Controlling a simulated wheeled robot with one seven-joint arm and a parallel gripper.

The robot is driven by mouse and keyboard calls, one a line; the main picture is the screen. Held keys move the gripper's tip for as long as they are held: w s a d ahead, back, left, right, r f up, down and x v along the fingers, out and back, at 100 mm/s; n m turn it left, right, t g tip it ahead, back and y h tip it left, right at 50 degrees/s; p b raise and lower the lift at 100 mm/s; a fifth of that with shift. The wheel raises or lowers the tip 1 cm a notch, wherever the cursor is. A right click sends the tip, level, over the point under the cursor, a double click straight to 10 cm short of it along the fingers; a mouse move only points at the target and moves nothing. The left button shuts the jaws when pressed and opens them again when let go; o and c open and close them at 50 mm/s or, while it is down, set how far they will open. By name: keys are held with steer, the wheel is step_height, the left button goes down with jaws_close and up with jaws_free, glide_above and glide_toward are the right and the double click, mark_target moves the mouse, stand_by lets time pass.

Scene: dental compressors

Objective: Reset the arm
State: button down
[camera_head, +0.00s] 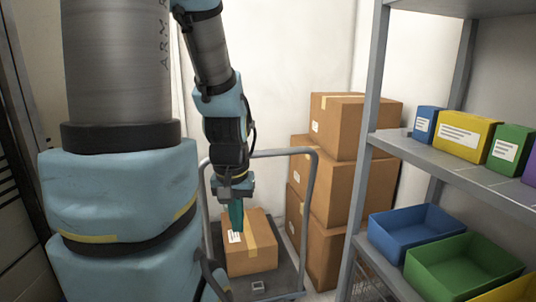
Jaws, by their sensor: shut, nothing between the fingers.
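My arm comes down from the top left of the head view, with its wrist hanging over a grey cart. My gripper (236,218) points downward, with teal fingers. It is shut with nothing in it. Behind and below it, a cardboard box (258,262) with a tape strip and a white label sits on the cart (292,281). The fingertips overlap the box's label in the picture, and I cannot tell whether they touch it.
Stacked cardboard boxes (333,187) stand right of the cart. A grey shelf unit (480,180) on the right holds a blue bin (408,243), a green bin (465,278) and several coloured boxes. A small grey item (258,286) lies on the cart. A white wall stands behind.

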step_height(320, 180, up, 13)
steer(key=p, duration=1.1)
steer(key=shift+r, duration=0.2)
